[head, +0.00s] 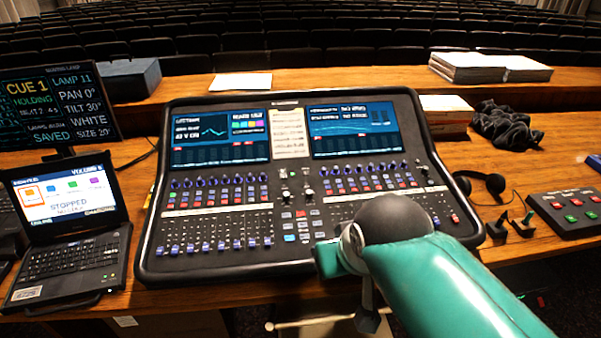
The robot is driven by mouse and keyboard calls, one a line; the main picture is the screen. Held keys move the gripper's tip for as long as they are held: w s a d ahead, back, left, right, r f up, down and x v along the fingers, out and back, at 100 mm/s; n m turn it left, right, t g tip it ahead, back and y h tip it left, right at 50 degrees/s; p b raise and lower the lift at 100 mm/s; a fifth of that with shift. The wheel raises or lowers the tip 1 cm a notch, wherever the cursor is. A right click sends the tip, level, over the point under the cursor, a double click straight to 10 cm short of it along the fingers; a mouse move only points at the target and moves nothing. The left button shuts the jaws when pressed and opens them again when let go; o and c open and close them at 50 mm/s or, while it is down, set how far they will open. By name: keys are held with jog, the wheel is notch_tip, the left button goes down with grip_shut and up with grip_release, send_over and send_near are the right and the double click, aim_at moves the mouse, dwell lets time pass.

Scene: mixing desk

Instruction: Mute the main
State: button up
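The mixing desk (258,262) stands on the wooden table, with two lit screens and rows of knobs, buttons and faders. Its centre section has a red button (300,214), a lit blue button (290,238) and several pale buttons around them. The labels are too small to read, so I cannot tell which control is the main mute. My teal arm comes in from the lower right and covers the desk's front right part, including some right-hand faders. I cannot make out my gripper's fingers; they are hidden or out of frame.
A laptop (75,255) and a cue monitor (60,105) stand on the left. On the right are headphones (490,184), black cloth (507,127), a small button box (570,212) and paper stacks (490,68). A paper sheet (241,82) lies behind the desk. Seat rows fill the background.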

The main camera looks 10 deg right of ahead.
grip_shut()
dwell(1.4)
